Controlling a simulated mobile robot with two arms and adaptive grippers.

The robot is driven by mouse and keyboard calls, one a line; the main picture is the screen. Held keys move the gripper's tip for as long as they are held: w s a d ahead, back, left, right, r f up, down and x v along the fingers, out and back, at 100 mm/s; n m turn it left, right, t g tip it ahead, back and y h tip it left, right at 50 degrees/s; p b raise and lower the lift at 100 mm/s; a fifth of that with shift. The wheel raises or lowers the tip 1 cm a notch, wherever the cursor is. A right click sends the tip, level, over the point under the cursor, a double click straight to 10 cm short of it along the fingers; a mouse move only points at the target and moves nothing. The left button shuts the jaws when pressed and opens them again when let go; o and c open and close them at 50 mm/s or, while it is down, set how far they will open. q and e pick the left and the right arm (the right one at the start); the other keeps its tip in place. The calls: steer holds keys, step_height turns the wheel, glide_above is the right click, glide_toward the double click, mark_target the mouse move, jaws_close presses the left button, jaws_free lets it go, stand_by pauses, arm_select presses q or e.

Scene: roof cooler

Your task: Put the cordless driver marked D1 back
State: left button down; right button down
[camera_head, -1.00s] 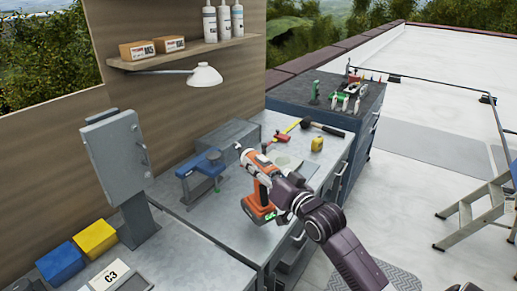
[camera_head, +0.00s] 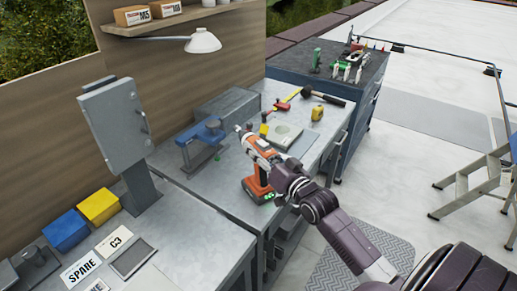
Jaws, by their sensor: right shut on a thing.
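An orange and grey cordless driver (camera_head: 259,177) is upright over the front part of the metal workbench (camera_head: 205,180), its nose toward the back left. A small light mark shows on its battery, too small to read. My right gripper (camera_head: 274,166) is shut on the driver, coming from the right. The fingers are partly hidden, and I cannot tell whether the battery base touches the bench. My left gripper is not in view.
Near labels read SPARE (camera_head: 80,269) and C3 (camera_head: 114,240), beside a dark-framed pad (camera_head: 132,258). A stepladder (camera_head: 480,190) is at right.

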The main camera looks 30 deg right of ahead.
steer(key=c, duration=1.2)
jaws_free()
steer(key=shift+o, duration=0.2)
steer(key=shift+r, duration=0.2)
steer(key=shift+s+f, duration=0.15)
steer(key=shift+s, duration=0.2)
steer(key=s+b, duration=0.2)
steer(key=s, duration=0.9)
steer(key=shift+s+r, duration=0.2)
